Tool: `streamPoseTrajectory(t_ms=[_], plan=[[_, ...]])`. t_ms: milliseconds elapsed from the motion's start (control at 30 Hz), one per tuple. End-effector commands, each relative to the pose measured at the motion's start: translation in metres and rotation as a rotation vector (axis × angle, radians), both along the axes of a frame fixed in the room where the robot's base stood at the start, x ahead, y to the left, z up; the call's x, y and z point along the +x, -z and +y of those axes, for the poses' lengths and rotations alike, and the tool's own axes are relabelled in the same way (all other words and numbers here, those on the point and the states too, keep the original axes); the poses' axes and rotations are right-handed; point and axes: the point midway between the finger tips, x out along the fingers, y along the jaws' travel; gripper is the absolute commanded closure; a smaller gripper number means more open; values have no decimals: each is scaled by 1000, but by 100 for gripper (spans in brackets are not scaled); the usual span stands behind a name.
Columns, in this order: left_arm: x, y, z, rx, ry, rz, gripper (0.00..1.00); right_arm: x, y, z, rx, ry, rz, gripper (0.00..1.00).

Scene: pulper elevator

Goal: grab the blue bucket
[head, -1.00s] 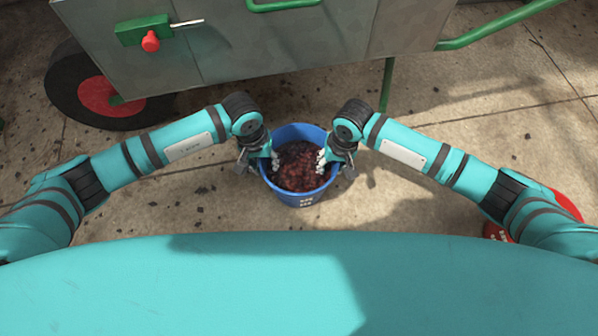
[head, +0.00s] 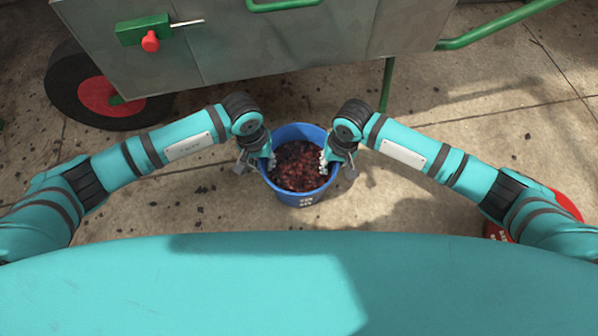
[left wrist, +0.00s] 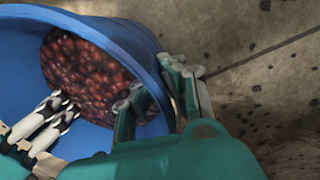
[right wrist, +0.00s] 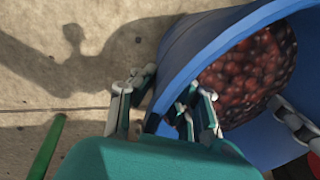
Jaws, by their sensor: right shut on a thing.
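The blue bucket (head: 290,200) stands upright on the ground in the middle of the head view, holding dark red berry-like contents (head: 298,165). My left gripper (head: 262,163) is at its left rim and my right gripper (head: 336,163) at its right rim. In the left wrist view, the left fingers (left wrist: 158,92) straddle the bucket wall (left wrist: 110,28), one inside and one outside; how tightly they hold is unclear. In the right wrist view, the right fingers (right wrist: 160,108) also straddle the wall (right wrist: 190,55), and this gripper is shut on it.
A grey metal cart (head: 230,45) with green fittings and a black wheel (head: 62,95) with a red hub stands just behind the bucket. A red object (head: 568,203) is partly hidden by my right arm. The concrete floor near the bucket is open, with scattered dark bits.

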Motion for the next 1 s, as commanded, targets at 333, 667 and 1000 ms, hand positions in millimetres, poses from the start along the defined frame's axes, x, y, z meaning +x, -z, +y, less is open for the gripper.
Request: streamPoseTrajectory(t_ms=[333, 667, 1000], plan=[[1, -18, -1, -2, -1, -2, 100, 2, -18, -1, 0, 6, -1, 100], [0, -48, 0, -1, -2, -1, 100, 2, -48, -1, -1, 7, -1, 100], [0, -51, 0, -1, -2, 0, 100, 2, -51, -1, -1, 7, -2, 100]])
